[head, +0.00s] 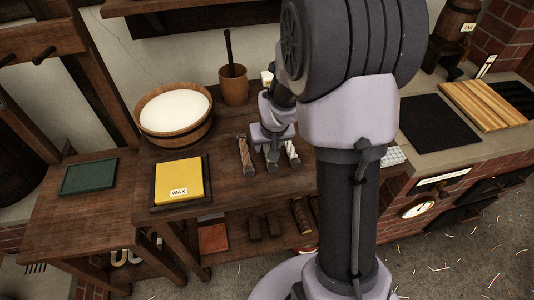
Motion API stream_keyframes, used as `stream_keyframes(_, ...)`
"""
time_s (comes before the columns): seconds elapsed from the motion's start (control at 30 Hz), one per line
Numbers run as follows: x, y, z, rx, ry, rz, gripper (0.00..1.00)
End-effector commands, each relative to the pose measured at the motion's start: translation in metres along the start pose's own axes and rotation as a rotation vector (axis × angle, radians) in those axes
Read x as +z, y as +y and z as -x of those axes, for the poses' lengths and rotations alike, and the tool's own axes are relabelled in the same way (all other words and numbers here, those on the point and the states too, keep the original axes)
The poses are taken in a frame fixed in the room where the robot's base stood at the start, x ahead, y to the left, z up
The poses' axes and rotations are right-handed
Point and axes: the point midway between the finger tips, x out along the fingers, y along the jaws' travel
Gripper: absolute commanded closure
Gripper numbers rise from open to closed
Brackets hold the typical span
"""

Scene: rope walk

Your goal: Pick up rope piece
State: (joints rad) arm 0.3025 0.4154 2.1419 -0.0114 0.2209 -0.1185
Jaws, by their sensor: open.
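Short rope pieces lie side by side on the wooden bench (225,120) in the head view. A brown twisted rope piece (243,152) with a dark end is left of my gripper. A white rope piece (293,153) is to its right, partly covered. My gripper (272,150) points down between them, open. A dark end (272,167) of what looks like another piece shows just below it; the rest is hidden by my gripper. I cannot tell whether the jaws touch it.
A wooden tub of white stuff (174,108), a brown pot with a stick (233,85) and a yellow WAX slab (180,181) stand on the bench to the left. A brick stove (450,150) is at right. My arm hides the bench's right part.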

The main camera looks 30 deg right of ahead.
Motion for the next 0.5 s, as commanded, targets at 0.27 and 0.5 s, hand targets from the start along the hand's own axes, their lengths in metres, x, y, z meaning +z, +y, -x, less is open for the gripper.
stream_keyframes(0.27, 0.0006, -0.0002, -0.0137, 0.0, -0.001, 0.001, 0.55)
stream_keyframes(0.5, 0.0006, -0.0001, -0.0134, 0.0, -0.001, 0.001, 1.0)
